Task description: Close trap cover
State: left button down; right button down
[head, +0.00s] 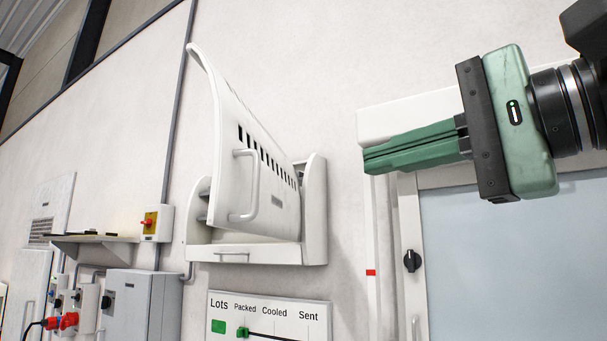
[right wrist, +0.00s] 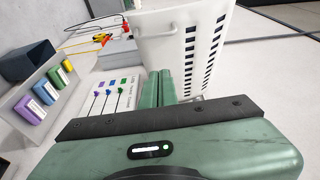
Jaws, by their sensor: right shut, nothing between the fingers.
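The white trap cover (head: 225,140) has a row of dark slots and a bar handle (head: 252,190). It stands open, tilted out from its white wall-mounted housing (head: 316,215). My right gripper (head: 368,160) is shut and empty. In the head view it is to the right of the cover and housing, with its green fingers pointing left, apart from both. In the right wrist view the slotted white cover (right wrist: 165,45) lies beyond the shut fingertips (right wrist: 166,76); I cannot tell the gap there. My left gripper is not in view.
A lots board (head: 270,312) with sliders hangs below the housing; it also shows in the right wrist view (right wrist: 128,84). A white-framed glass cabinet (head: 500,250) stands behind my right gripper. A red-knobbed switch (head: 150,222) and grey boxes (head: 140,305) are at left.

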jog(key=s+a+p+x, duration=0.2)
jog(key=p+x, duration=0.3)
jog(key=x, duration=0.8)
jog(key=shift+a, duration=0.1)
